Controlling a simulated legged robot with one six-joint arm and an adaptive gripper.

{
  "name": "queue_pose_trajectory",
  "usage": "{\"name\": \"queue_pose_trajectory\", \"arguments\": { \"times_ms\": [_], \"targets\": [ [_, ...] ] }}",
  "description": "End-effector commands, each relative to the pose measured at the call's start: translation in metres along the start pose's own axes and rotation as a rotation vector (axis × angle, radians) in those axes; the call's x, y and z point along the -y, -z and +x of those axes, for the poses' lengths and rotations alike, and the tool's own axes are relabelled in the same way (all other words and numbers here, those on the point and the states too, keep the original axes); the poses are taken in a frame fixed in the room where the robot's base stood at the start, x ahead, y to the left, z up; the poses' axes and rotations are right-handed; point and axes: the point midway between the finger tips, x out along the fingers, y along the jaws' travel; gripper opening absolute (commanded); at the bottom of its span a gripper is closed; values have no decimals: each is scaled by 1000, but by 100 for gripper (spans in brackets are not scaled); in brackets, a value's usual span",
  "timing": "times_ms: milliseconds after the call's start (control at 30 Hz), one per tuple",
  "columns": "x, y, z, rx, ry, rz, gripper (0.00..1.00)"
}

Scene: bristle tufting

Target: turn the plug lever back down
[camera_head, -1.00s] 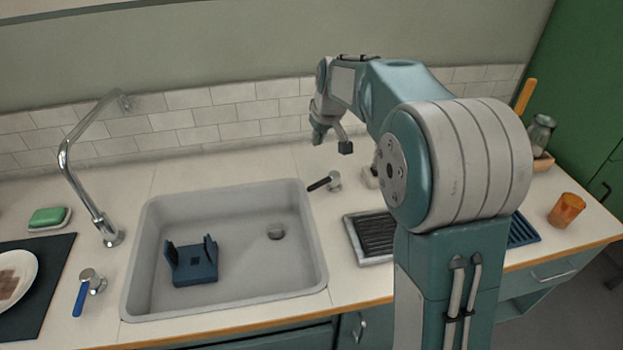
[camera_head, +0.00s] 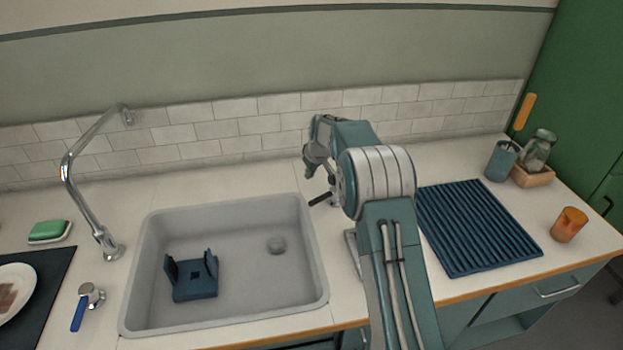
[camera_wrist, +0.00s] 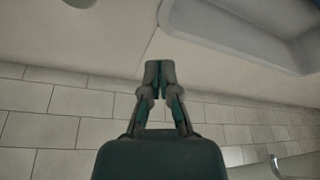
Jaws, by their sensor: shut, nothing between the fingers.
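The plug lever (camera_head: 320,199) has a short black handle and sits on the counter at the right rim of the sink. Its handle points left toward the basin. Its metal base is mostly hidden by my arm in the head view. My gripper (camera_head: 311,172) is above and just behind the lever, apart from it as far as I can tell. In the wrist view my gripper (camera_wrist: 160,66) is shut, fingertips together, with nothing between them. The lever is not clearly visible in the wrist view.
A blue holder (camera_head: 195,290) stands in the sink. The tap (camera_head: 75,190) and a blue-handled lever (camera_head: 80,312) are at left. A ribbed blue mat (camera_head: 475,225), an orange cup (camera_head: 568,224) and jars are at right. The tiled wall (camera_head: 230,130) is close behind my gripper.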

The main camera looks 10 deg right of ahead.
Motion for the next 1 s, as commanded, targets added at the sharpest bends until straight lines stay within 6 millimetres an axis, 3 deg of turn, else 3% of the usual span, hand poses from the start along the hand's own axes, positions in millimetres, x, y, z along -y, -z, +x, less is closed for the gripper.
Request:
{"name": "queue_pose_trajectory", "arguments": {
  "times_ms": [200, 467, 1000],
  "targets": [
    [0, 0, 41, 2, 1, 0, 0],
    [1, 0, 78, 1, 1, -1, 0],
    [0, -37, 63, 0, 0, 0, 0]
  ]
}}
